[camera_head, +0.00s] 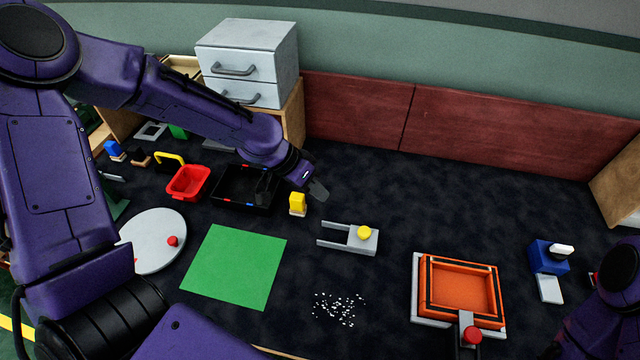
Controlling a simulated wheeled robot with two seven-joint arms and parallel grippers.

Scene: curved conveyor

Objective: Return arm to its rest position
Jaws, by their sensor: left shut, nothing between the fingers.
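My left arm comes in from the left and reaches over the dark table. Its gripper (318,190) is shut and empty, above the table near the yellow block (297,203) and the right end of the black tray (232,203). It looks apart from both. My right arm shows only as a dark purple part at the lower right edge; its gripper cannot be seen.
A green mat (235,266), a white disc (150,252), a red bin (188,182), a grey fork-shaped piece (345,248) and an orange tray (461,290) lie on the table. White bits (339,308) are scattered in front. A grey drawer cabinet (248,62) stands behind. Table centre-right is clear.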

